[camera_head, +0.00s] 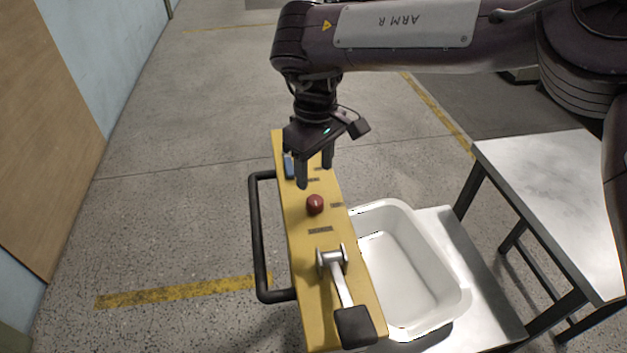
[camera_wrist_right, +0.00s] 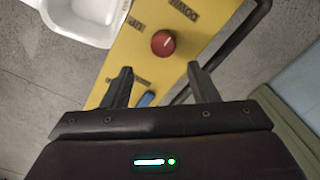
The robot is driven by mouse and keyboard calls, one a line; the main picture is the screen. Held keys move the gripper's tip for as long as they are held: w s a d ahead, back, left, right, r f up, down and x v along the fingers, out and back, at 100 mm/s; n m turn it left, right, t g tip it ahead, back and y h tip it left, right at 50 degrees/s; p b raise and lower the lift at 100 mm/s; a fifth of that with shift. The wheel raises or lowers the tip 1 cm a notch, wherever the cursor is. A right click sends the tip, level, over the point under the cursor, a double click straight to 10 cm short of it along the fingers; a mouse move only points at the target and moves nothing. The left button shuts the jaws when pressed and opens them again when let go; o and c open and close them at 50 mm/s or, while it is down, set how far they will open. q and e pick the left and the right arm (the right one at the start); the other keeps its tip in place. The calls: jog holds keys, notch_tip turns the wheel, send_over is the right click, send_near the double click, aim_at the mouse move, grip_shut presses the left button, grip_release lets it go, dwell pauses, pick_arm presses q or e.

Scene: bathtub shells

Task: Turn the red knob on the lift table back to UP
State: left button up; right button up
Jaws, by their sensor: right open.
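The red knob (camera_head: 315,204) sits on the yellow panel (camera_head: 298,222) of the lift table. In the right wrist view, the knob (camera_wrist_right: 163,43) has a short white mark slanting to the upper right, roughly towards the DOWN label (camera_wrist_right: 185,10). The UP label (camera_wrist_right: 137,22) is to the knob's upper left there. My right gripper (camera_head: 315,176) is open and empty, just beyond the knob in the head view and apart from it. In the wrist view its fingers (camera_wrist_right: 160,70) are spread below the knob. My left gripper is not in view.
A grey lever with a black grip (camera_head: 354,326) is on the panel's near end. A black handle (camera_head: 257,240) runs along its left side. A white tub (camera_head: 455,300) stands to the right. A grey-topped table (camera_head: 550,185) is further right. The floor at left is clear.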

aim_at(315, 199)
jog(key=shift+s+f, duration=0.1)
jog(key=shift+s, duration=0.05)
jog(key=shift+s+d+f, duration=0.1)
jog(key=shift+s+f, duration=0.1)
jog(key=shift+f, duration=0.1)
notch_tip(315, 199, down, 5)
jog(key=shift+f+p, duration=0.1)
jog(key=shift+p, duration=0.6)
jog(key=shift+f, duration=0.4)
jog(key=shift+s+f, duration=0.1)
jog(key=shift+f, duration=0.15)
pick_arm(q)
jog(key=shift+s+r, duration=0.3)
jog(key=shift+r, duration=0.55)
pick_arm(e)
jog(key=c, duration=1)
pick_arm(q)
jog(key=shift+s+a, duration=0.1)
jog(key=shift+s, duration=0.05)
